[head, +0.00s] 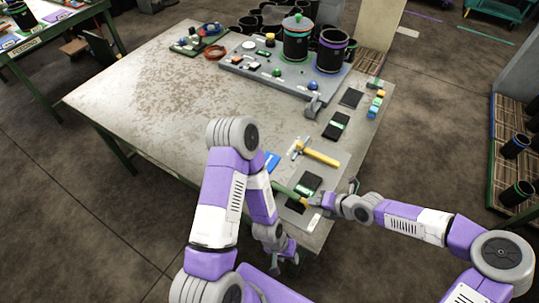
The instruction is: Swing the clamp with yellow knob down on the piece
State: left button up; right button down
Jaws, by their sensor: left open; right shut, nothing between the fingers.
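A small yellow knob (270,38) shows at the back of the grey fixture plate (300,84); whether its clamp is up or down is too small to tell. A black sleeve with a green band and green top (296,46) and a black sleeve with a purple ring (332,56) stand upright on the plate. My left gripper (284,264) is open, low by the table's front edge, far from the plate. My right gripper (314,200) is shut and empty near the table's front right corner, also well away from the plate.
A yellow-handled hammer (316,154), dark boxes (336,125) and small coloured blocks (376,105) lie on the table's right side. A dark tray (198,42) is at the back left. The table's left half (140,95) is clear. More black sleeves stand behind the table.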

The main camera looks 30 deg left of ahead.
jog(key=shift+f, duration=0.5)
jog(key=shift+s+d+f+b, duration=0.3)
jog(key=shift+d+f+b, duration=0.15)
jog(key=shift+f, duration=0.2)
notch_tip(320, 180, up, 6)
jog(key=p, duration=0.3)
jog(key=s+d+r+p, duration=0.1)
jog(key=d+r+p, duration=0.1)
jog(key=d, duration=0.6)
jog(key=shift+s+d+r, duration=0.25)
jog(key=shift+s+d, duration=0.1)
jog(key=shift+d, duration=0.05)
